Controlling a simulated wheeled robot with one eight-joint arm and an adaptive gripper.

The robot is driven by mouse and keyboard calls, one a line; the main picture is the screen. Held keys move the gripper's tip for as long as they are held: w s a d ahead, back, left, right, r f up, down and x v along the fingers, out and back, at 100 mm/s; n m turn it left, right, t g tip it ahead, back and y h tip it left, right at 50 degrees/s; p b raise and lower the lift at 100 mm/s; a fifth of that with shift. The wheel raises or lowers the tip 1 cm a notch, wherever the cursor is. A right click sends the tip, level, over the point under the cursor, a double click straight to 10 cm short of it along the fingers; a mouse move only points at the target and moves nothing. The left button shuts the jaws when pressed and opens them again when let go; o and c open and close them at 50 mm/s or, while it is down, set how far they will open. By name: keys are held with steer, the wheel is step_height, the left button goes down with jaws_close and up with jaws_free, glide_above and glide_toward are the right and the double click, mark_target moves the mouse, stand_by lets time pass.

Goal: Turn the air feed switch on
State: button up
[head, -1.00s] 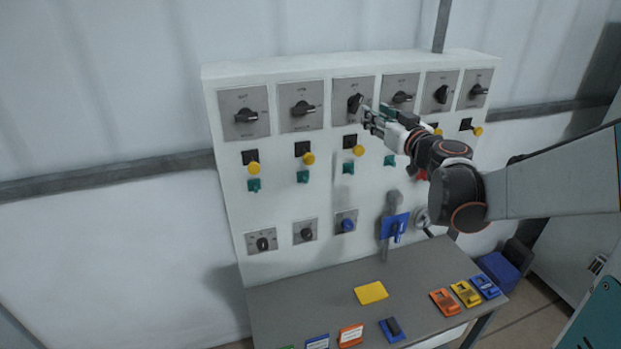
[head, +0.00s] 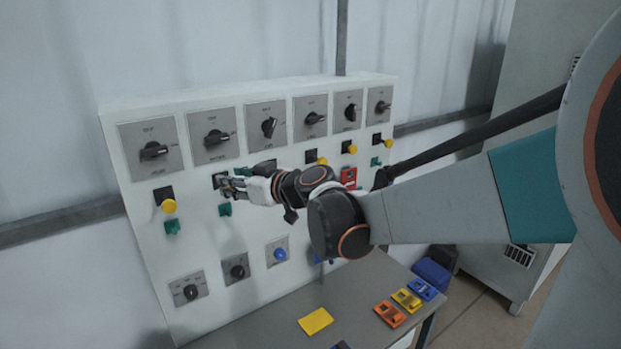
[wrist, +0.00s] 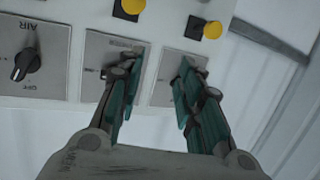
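The air feed switch appears to be the black rotary knob (wrist: 25,65) on a grey plate marked AIR, at the left of the wrist view, which looks upside down. It seems to match the third upper switch (head: 269,127) in the head view, where the handle stands nearly upright with a slight tilt; its label is hard to read there. My gripper (head: 228,184) is in front of the panel, below the second upper switch and left of and below the third. In the wrist view my gripper (wrist: 155,90) has its fingers apart, with nothing between them.
The white panel (head: 215,285) carries other rotary switches, including the first (head: 153,151) and second (head: 217,139). A yellow button (head: 168,206) and a green one (head: 172,227) sit below the first. A table (head: 360,285) with a yellow card (head: 315,321) stands below.

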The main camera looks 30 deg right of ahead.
steer(key=shift+n+g, duration=0.3)
steer(key=shift+g, duration=0.2)
steer(key=shift+s+a+f+b, duration=0.35)
steer(key=shift+s+a+f, duration=0.25)
steer(key=shift+a, duration=0.25)
steer(key=shift+s+a+f+b, duration=0.3)
steer(key=shift+s+a+f, duration=0.3)
steer(key=shift+a, duration=0.25)
